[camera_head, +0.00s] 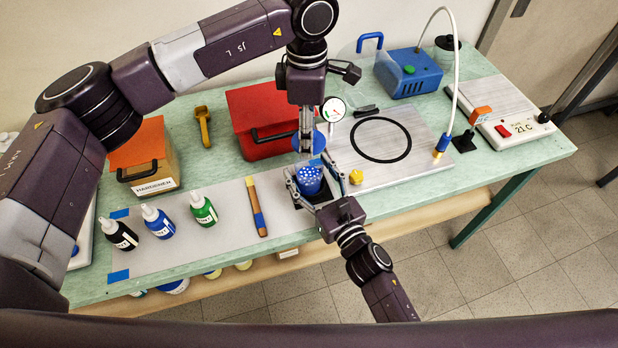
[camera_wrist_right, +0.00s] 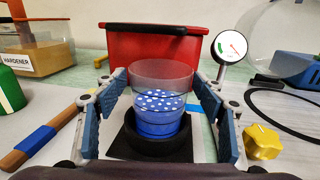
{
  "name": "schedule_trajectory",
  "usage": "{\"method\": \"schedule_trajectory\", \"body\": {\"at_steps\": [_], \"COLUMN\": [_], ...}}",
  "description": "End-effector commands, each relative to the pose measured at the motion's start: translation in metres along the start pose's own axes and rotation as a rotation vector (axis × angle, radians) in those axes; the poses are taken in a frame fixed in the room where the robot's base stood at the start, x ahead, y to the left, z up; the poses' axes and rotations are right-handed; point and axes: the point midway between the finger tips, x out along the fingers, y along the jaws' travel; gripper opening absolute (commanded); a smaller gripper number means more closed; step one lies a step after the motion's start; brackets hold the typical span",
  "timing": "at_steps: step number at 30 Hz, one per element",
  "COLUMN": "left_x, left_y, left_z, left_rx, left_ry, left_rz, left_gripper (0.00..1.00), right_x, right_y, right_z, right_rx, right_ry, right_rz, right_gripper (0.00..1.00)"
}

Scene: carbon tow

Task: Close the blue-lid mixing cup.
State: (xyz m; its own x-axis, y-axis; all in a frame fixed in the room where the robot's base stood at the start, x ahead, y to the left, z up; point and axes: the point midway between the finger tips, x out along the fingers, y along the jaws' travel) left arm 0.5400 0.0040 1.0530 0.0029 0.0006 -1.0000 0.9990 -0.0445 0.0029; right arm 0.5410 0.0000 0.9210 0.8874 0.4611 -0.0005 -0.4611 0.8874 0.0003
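The mixing cup (camera_head: 309,181) stands in a black holder at the front middle of the table. In the right wrist view the cup (camera_wrist_right: 162,75) is clear-walled, upright and open on top, with blue, white-dotted contents. My right gripper (camera_head: 315,180) is open, its fingers on either side of the cup; I see no clear grip on it. My left gripper (camera_head: 306,142) points down above and behind the cup. Its fingers are close together on the round blue lid (camera_head: 321,138), which they partly cover. The lid is apart from the cup and outside the right wrist view.
A red box (camera_head: 262,120) and a dial gauge (camera_head: 333,110) stand behind the cup. A yellow knob (camera_head: 356,177) is close to its right. A brush-like stick (camera_head: 257,207) and several bottles (camera_head: 204,210) are left. A plate with a black ring (camera_head: 420,150) lies right.

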Motion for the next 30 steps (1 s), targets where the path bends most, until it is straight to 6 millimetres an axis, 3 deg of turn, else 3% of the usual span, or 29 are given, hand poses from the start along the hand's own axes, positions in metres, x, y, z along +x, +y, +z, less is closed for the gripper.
{"method": "schedule_trajectory", "body": {"at_steps": [2, 15, 20, 30], "left_x": [0.0, 0.0, 0.006, 0.049], "left_y": [0.0, 0.0, 0.0, -0.001], "left_z": [0.0, 0.0, 0.0, 0.001], "left_rx": [0.0, 0.0, 0.0, -0.001], "left_ry": [0.0, 0.0, 0.0, 0.001], "left_rz": [0.0, 0.0, -0.001, -0.001], "left_gripper": [0.44, 0.44, 0.44, 0.44], "right_x": [0.0, 0.0, 0.0, 0.0], "right_y": [0.0, 0.0, 0.0, 0.0], "right_z": [0.0, 0.0, 0.0, 0.0], "right_rx": [0.0, 0.0, 0.0, 0.0], "right_ry": [0.0, 0.0, 0.0, 0.0], "right_rz": [0.0, 0.0, 0.0, 0.0], "right_gripper": [0.52, 0.03, 0.03, 0.03]}}
